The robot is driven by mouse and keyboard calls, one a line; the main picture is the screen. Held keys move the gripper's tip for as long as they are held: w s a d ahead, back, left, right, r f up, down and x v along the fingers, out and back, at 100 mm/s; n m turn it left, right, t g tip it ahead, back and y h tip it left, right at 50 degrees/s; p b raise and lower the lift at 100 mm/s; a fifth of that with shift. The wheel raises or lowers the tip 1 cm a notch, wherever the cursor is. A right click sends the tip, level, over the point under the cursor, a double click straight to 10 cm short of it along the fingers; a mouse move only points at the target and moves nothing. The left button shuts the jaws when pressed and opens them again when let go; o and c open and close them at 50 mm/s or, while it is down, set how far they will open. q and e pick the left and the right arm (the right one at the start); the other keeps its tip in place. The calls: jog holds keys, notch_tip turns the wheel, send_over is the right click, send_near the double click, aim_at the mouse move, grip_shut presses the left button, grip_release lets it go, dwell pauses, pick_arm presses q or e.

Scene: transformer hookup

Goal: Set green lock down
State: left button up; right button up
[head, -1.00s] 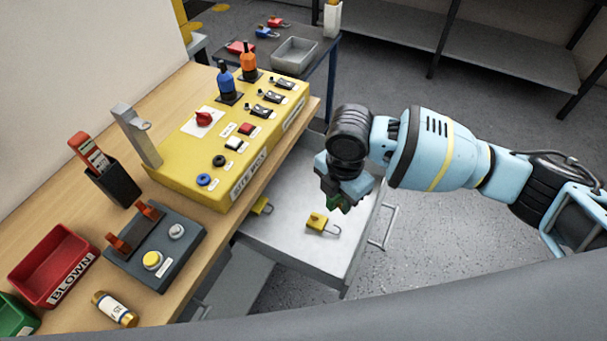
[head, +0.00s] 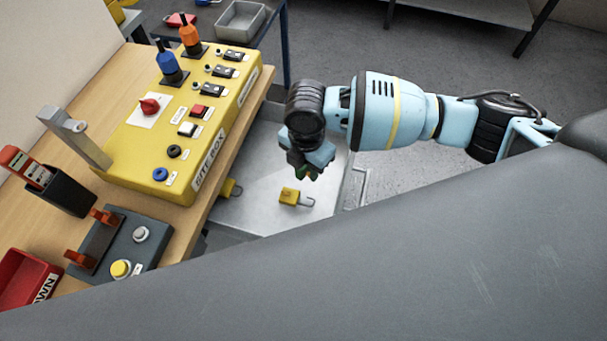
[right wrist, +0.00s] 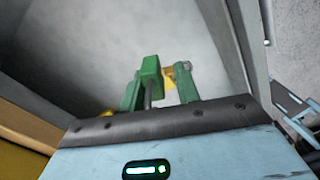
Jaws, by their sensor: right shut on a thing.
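My right gripper (head: 308,174) hangs over the open metal drawer, pointing down, shut on the green lock. In the right wrist view the green lock (right wrist: 151,75) shows between the fingers with a grey shackle toward the gripper. The gap between the lock and the drawer floor is hard to judge. A yellow padlock (head: 290,196) lies in the drawer (head: 255,215), just left of and below the gripper in the picture. My left gripper is out of view.
A second yellow padlock (head: 229,188) lies at the drawer's left, partly hidden by the bench edge. The yellow bite box (head: 140,185) stands on the wooden bench beside the drawer. The drawer handle (head: 357,187) is on the right. Bare drawer floor shows around the padlocks.

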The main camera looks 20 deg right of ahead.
aim_at(306, 176)
jog(key=shift+f, duration=2.4)
jog(key=shift+f+b, duration=0.1)
jog(key=shift+b, duration=0.2)
jog(key=o, duration=1.1)
jog(key=shift+r+p, duration=0.4)
jog(key=shift+r, duration=3.45)
